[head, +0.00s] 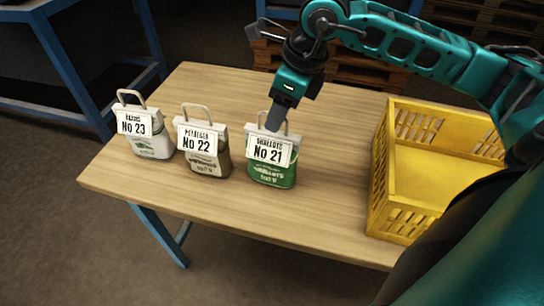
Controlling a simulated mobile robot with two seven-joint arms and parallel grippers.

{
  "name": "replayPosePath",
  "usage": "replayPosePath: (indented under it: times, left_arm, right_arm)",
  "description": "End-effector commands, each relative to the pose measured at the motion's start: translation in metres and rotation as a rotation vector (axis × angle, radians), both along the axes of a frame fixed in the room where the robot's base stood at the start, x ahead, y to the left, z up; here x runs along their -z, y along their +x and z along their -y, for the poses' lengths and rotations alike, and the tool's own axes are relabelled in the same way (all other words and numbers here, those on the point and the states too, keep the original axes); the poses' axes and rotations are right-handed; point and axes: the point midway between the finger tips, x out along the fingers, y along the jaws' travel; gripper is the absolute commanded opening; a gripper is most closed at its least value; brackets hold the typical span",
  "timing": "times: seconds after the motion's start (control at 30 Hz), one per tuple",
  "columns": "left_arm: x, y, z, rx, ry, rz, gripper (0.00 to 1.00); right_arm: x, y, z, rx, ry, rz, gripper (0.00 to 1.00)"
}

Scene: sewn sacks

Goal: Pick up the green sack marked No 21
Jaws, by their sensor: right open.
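The green sack marked No 21 (273,176) stands upright on the wooden table, at the right end of a row of three sacks. It has a white top, a white label and a loop handle. My right gripper (274,122) points down at the top of this sack, at its handle, and covers part of the handle. The fingers overlap the handle in the picture; I cannot tell whether they touch it. The right gripper is open. My left gripper is not in view.
A brown and white sack marked No 22 (203,162) stands just left of No 21. A white sack marked No 23 (150,147) stands farther left. A yellow crate (402,222) stands on the right of the table (240,215). Wooden pallets (345,70) lie behind.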

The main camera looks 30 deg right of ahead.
Motion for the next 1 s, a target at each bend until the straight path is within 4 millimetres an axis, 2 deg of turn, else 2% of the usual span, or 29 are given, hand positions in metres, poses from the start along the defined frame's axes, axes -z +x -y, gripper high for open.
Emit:
replayPosePath:
  times: [0.4, 0.7, 1.0]
  left_arm:
    - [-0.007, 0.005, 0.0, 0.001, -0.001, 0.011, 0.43]
    - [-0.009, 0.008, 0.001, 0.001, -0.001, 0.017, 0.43]
    - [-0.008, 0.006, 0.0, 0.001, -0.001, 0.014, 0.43]
  right_arm:
    - [0.049, 0.009, -0.004, -0.001, 0.003, -0.002, 0.51]
    - [0.053, 0.011, -0.004, -0.001, 0.001, 0.0, 0.51]
    - [0.053, 0.01, -0.004, -0.001, 0.001, 0.0, 0.22]
